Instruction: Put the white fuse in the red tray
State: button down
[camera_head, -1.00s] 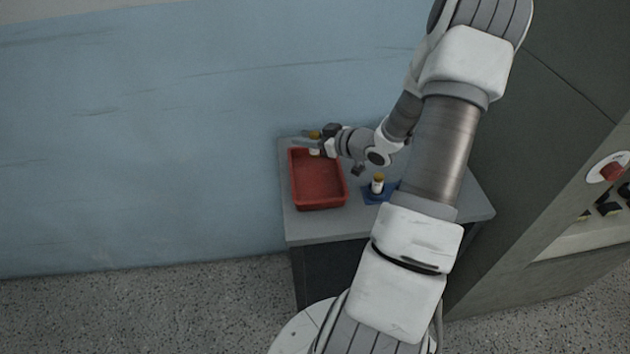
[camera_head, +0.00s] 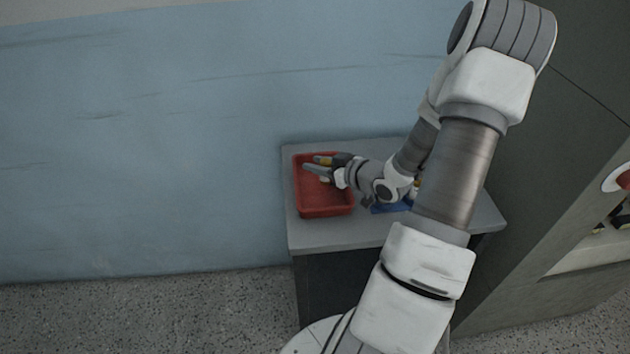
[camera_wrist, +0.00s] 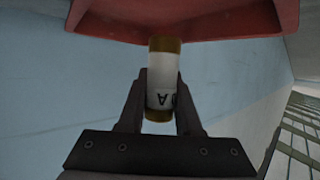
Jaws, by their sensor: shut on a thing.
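The white fuse (camera_wrist: 162,70) has brass-coloured end caps and dark lettering. In the wrist view it is clasped between the two dark fingers of my gripper (camera_wrist: 161,90), and one cap points towards the red tray (camera_wrist: 235,25). In the head view, my gripper (camera_head: 314,164) is over the back part of the red tray (camera_head: 323,203), pointing left. The tray stands on the grey cabinet top, and its visible floor is bare. My gripper and wrist cover part of the tray. I cannot tell the exact height of the fuse above the tray.
A blue holder (camera_head: 390,208) lies right of the tray on the grey cabinet top (camera_head: 300,237), with another yellow-capped piece (camera_head: 416,187) mostly hidden by my arm. A blue wall (camera_head: 150,150) is behind. A tall grey cabinet (camera_head: 560,170) stands on the right.

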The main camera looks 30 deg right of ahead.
jog(key=shift+a+f, duration=0.4)
jog(key=shift+a, duration=0.05)
jog(key=shift+f+b, duration=0.45)
jog(key=shift+f, duration=1.35)
jog(key=shift+f, duration=0.2)
jog(key=c, duration=0.9)
grip_release()
jog(key=shift+o, duration=0.2)
jog(key=shift+r, duration=0.1)
